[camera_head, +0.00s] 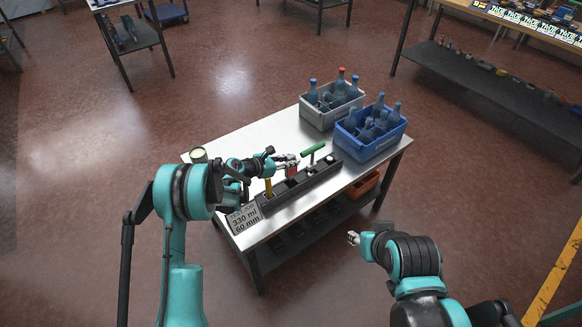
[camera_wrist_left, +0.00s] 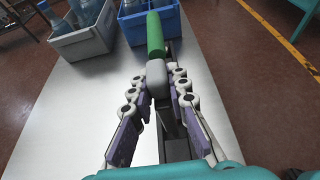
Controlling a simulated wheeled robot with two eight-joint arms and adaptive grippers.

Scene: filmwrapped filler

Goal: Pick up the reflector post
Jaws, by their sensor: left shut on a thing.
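My left gripper (camera_head: 291,160) is over the dark slotted rack (camera_head: 318,174) on the table. In the left wrist view its fingers (camera_wrist_left: 158,88) are shut on the grey rounded top of a piece that I take to be the reflector post (camera_wrist_left: 157,72). In the head view a red part of it (camera_head: 292,171) shows just below the fingertips. Its lower end is hidden, so I cannot tell whether it still touches the rack. My right gripper (camera_head: 354,239) is off the table's front right side, away from the rack; its opening is too small to read.
Grey (camera_head: 320,117) and blue (camera_head: 370,149) bottle crates fill the far end.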

